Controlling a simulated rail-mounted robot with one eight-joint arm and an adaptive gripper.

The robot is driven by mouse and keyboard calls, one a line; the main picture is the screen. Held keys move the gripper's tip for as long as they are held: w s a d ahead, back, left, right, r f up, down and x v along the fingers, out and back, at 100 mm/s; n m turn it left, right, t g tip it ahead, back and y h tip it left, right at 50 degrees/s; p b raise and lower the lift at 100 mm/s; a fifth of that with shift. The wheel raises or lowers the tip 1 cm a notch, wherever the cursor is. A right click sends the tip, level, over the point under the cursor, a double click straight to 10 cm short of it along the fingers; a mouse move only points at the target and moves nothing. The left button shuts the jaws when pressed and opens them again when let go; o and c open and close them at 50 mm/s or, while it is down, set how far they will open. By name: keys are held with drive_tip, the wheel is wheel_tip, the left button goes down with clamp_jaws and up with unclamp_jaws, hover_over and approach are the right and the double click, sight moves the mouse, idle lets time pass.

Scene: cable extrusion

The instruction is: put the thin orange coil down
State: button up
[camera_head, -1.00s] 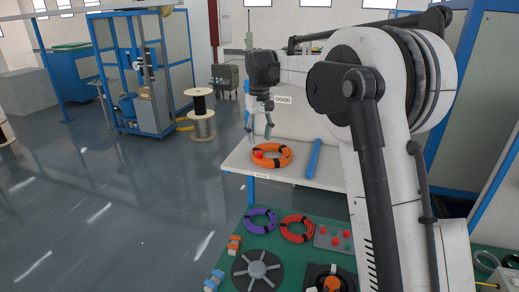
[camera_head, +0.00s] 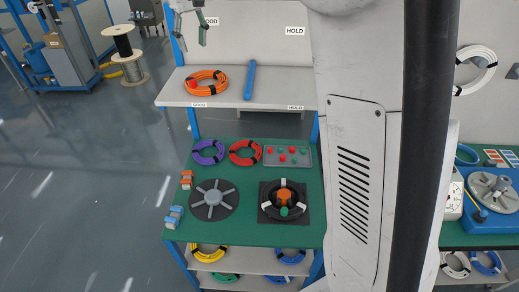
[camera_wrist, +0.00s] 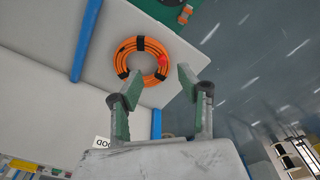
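The orange coil (camera_head: 206,83) lies flat on the white shelf above the GOOD label, with black bands and a red spot on its left part. It also shows in the wrist view (camera_wrist: 123,53), beyond my fingertips. My gripper (camera_head: 190,35) is above and behind the coil near the back panel, apart from it. In the wrist view my gripper (camera_wrist: 154,85) has its two green-padded fingers spread with nothing between them. Whether the coil is the thin one cannot be told from these frames alone.
A blue bar (camera_head: 250,80) lies on the shelf right of the coil. The HOLD side of the shelf (camera_head: 285,92) is clear.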

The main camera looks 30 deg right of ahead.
drive_tip(key=s+d+f+m+t, duration=0.1)
drive_tip(key=s+d+t, duration=0.15)
drive_tip(key=s, duration=1.75)
drive_tip(key=s+f+t, duration=0.1)
drive_tip(key=s+f, duration=0.5)
drive_tip(key=s, duration=0.2)
drive_tip(key=s+f+m+t, duration=0.1)
drive_tip(key=s+f+t, duration=0.1)
drive_tip(key=s+f, duration=0.4)
drive_tip(key=shift+s+d+m, duration=0.25)
drive_tip(key=shift+s+m, duration=0.05)
drive_tip(key=shift+s, duration=0.9)
drive_tip(key=shift+t, duration=0.25)
wheel_tip(320, 180, down, 12)
drive_tip(key=b, duration=1.2)
